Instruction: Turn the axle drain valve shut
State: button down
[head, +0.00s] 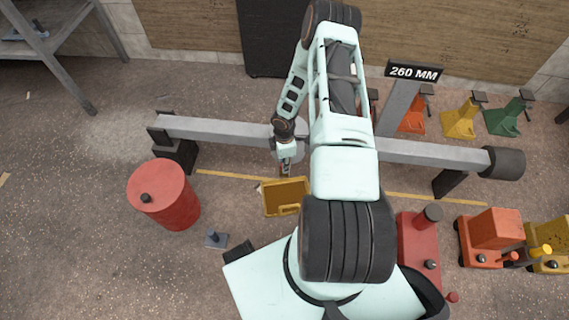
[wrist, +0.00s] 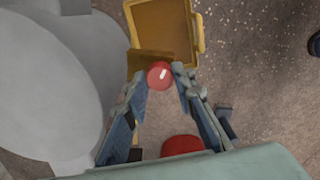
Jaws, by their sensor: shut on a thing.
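The grey axle (head: 215,129) runs across the head view on dark stands. Its rounded housing, largely hidden behind my arm in the head view, fills the left of the wrist view (wrist: 45,85). My gripper (head: 286,162) is low in front of the housing. In the wrist view its fingertips (wrist: 164,76) are closed on a round red knob (wrist: 159,75), which looks like the drain valve's handle. The valve body and its angle cannot be made out.
A yellow tray (head: 286,197) lies on the floor just below my gripper. Red (head: 490,230) and yellow jacks are at right. A 260 MM sign (head: 414,72) stands behind the axle.

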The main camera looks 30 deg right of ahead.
jog(key=m+b, duration=0.1)
jog(key=m, duration=0.2)
jog(key=shift+m, duration=0.4)
jog(key=m+b, duration=0.1)
jog(key=m, duration=0.2)
jog(key=shift+m, duration=0.3)
jog(key=m+b, duration=0.1)
jog(key=m, duration=0.5)
jog(key=shift+m+b, duration=0.3)
jog(key=c, duration=1.6)
grip_release()
jog(key=shift+r, duration=0.1)
notch_tip(320, 180, up, 12)
jog(key=shift+f, duration=0.1)
